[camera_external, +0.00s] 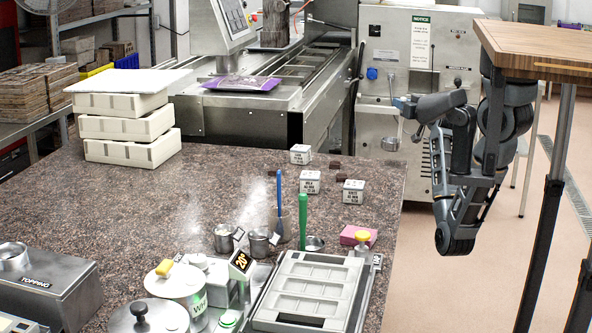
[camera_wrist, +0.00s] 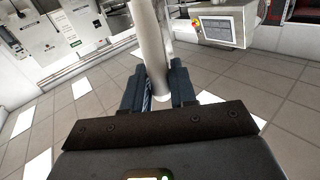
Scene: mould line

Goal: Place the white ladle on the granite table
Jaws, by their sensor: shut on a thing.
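My gripper (camera_external: 401,104) is in the air right of the granite table (camera_external: 110,205), in front of the white machine. It is shut on the white ladle (camera_external: 391,144), which appears to hang with its bowl low, beyond the table's right edge. In the wrist view the ladle's pale handle (camera_wrist: 151,45) runs up between the fingers of my gripper (camera_wrist: 158,88). The ladle's bowl is not clear in the wrist view.
On the granite table are stacked cream moulds (camera_external: 130,128), small white cubes (camera_external: 300,155), metal cups (camera_external: 227,238), a pink block (camera_external: 357,235), a grey mould tray (camera_external: 310,290) and a green upright stick (camera_external: 302,220). A wooden tabletop (camera_external: 545,50) overhangs my arm. The table's middle left is clear.

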